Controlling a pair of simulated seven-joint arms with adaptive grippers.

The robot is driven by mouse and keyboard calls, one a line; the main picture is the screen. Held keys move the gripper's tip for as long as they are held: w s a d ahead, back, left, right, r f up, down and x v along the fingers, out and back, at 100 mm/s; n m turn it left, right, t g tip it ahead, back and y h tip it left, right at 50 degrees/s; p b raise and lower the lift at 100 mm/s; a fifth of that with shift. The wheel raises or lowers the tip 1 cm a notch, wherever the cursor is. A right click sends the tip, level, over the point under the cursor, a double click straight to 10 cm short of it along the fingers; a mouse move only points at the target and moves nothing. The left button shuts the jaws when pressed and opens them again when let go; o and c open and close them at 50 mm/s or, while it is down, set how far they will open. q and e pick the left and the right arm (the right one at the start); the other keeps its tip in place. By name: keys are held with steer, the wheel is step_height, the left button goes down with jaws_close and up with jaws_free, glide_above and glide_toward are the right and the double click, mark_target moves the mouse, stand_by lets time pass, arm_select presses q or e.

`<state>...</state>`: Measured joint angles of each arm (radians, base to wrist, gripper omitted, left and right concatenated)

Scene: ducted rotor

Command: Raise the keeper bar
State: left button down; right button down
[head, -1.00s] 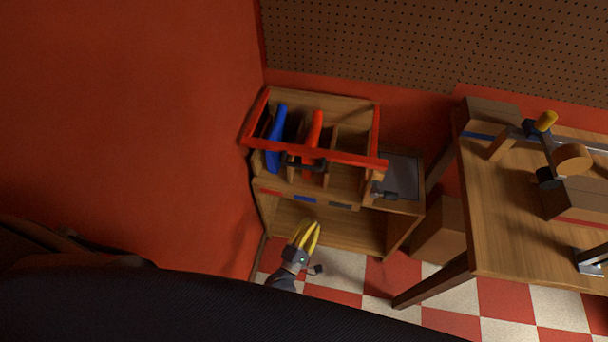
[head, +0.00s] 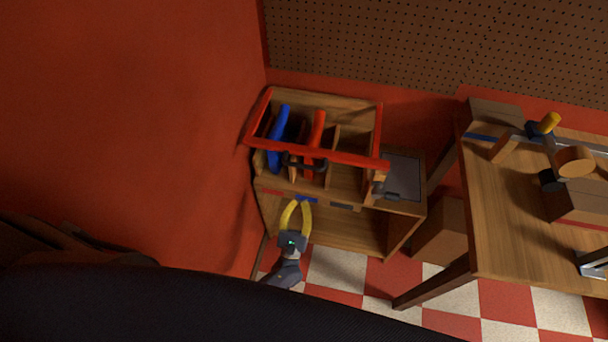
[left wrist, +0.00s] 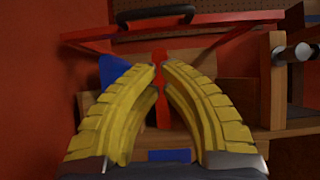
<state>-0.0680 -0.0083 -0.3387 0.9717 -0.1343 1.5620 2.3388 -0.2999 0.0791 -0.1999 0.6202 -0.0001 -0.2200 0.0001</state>
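The keeper bar (head: 345,159) is a red bar across the front of a wooden tool rack (head: 350,185), with a black handle (head: 305,163) near its middle. Red side arms run back from it. In the left wrist view the bar (left wrist: 235,18) and its black handle (left wrist: 155,15) cross the top of the picture. My left gripper (head: 297,203) has yellow fingers and is in front of the rack, below the handle and apart from it. Its fingers are parted with nothing between them, also in the left wrist view (left wrist: 160,68). My right gripper is not in view.
A blue tool (head: 280,138) and a red tool (head: 315,132) stand in the rack's slots behind the bar. A grey pin (left wrist: 295,52) sticks out at the right. A wooden workbench (head: 500,230) stands to the right; a red wall is at left.

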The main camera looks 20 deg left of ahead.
arm_select(q)
glide_toward(308, 156)
steer(key=w+f, duration=0.2)
steer(key=w, duration=0.1)
steer(key=shift+w+a+r, duration=0.1)
steer(key=shift+r, duration=0.9)
steer(key=shift+w+a+r, duration=0.1)
steer(key=shift+r, duration=0.9)
steer(key=shift+r, duration=0.1)
